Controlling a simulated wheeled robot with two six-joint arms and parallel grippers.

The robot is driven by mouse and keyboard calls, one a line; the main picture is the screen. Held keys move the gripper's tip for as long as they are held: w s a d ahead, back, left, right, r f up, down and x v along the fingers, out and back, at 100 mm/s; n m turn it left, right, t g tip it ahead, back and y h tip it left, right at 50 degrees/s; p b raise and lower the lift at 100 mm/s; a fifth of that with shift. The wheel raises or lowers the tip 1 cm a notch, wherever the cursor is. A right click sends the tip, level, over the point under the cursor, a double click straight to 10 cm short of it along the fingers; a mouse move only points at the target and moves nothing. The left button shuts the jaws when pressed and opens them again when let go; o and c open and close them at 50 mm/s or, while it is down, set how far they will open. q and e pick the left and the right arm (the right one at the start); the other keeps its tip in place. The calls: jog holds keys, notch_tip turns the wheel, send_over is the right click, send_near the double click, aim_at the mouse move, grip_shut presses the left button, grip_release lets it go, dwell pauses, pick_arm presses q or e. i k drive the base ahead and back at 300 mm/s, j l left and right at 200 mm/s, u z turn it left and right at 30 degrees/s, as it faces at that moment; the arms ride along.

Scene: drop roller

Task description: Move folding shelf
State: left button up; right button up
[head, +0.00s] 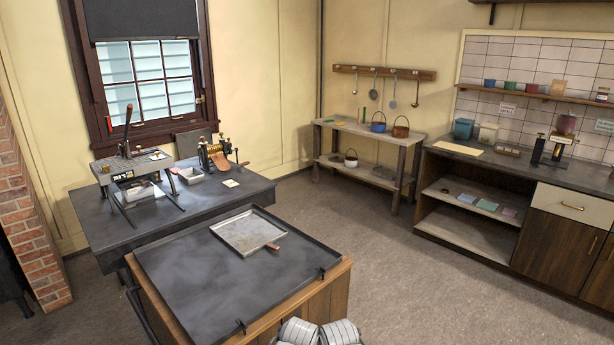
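No part is clearly a folding shelf. One candidate is the dark, rimmed top (190,277) of the wooden cabinet (322,300) in front of me. It lies flat, with small dark clips at its near right edge. A shallow metal tray (240,232) with a wooden handle rests on it. A dark strip also shows low on the cabinet's left side, mostly hidden. Neither of my grippers is in view. Only grey-white rounded parts, probably mine, show at the bottom edge.
A dark table (120,221) behind holds a lever press (130,160) and a brass roller machine (217,154). A wooden side table (360,131) with pots stands by the back wall. A counter (470,156) with open shelves is at right. The floor (410,260) between is clear.

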aim_at(187, 143)
jog(key=i+l+z, duration=0.3)
jog(key=z, duration=0.15)
jog(key=i+l+z, duration=0.15)
jog(key=i+z, duration=0.75)
jog(key=i+l+z, duration=0.1)
jog(key=i, duration=1.4)
jog(key=i+j+u, duration=0.15)
jog(key=i+u, duration=0.3)
jog(key=i+l+u, duration=0.1)
jog(key=i+u, duration=0.4)
jog(key=i+l+u, duration=0.2)
jog(key=i+u, duration=0.25)
jog(key=i+j+u, duration=0.2)
jog(key=i+u, duration=0.6)
jog(key=i, duration=0.25)
jog(key=i+l+u, duration=0.15)
jog(key=i+u, duration=0.3)
jog(key=i+j+z, duration=0.15)
jog(key=i, duration=1.5)
jog(key=i+u, duration=0.45)
jog(key=i, duration=0.15)
jog(key=i+l+u, duration=0.15)
jog(key=i+u, duration=0.25)
jog(key=i, duration=0.2)
jog(key=i+j+u, duration=0.2)
jog(key=i, duration=0.35)
jog(key=l, duration=0.1)
